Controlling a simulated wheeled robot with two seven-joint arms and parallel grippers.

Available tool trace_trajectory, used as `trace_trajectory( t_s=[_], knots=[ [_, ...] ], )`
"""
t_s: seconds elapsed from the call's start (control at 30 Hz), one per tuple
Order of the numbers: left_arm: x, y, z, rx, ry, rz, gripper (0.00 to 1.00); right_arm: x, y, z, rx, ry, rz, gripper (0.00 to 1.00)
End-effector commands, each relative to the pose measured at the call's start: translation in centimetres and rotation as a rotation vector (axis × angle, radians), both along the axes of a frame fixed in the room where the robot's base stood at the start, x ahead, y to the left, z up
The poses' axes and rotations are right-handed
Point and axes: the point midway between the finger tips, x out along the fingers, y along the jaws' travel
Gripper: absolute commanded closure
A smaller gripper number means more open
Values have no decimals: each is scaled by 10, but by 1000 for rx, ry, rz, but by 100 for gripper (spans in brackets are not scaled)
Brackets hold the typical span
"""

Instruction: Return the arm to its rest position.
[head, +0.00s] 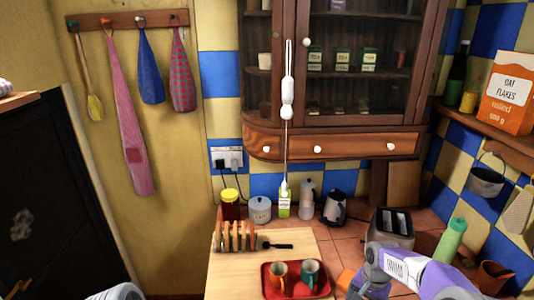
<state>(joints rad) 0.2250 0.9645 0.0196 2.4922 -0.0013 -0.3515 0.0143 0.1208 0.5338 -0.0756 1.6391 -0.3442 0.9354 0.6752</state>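My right arm (425,275) comes in from the lower right, purple and grey, with a bent joint over the counter beside the red tray. Its gripper does not show; the arm runs out of the picture at the bottom edge. The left gripper is out of the picture.
A red tray (266,291) with an orange mug (278,275) and a teal mug (311,273) stands on a wooden board (228,284). A toast rack (236,236), toaster (392,229) and green bottle (451,240) stand nearby. A wall cabinet (340,143) hangs above.

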Motion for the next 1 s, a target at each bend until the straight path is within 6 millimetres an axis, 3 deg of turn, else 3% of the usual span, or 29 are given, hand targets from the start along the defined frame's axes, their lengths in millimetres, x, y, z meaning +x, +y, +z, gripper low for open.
trace_trajectory(
  t_s=[0.17,0.37,0.47,0.6,0.8,1.0],
  knots=[
    [2,0,-3,1,-3,1,49,-12,32,-53,69,-7,92,17],
    [1,0,-5,0,-2,0,49,-40,76,-115,159,-25,199,17],
    [1,0,-7,0,-2,1,49,-67,105,-152,215,-39,254,17],
    [1,0,-10,0,-2,1,49,-125,147,-200,286,-67,330,17],
    [1,0,-13,0,-2,1,49,-194,180,-230,315,-103,396,17],
    [1,0,-13,0,-2,1,49,-220,187,-235,310,-119,423,17]
  ],
)
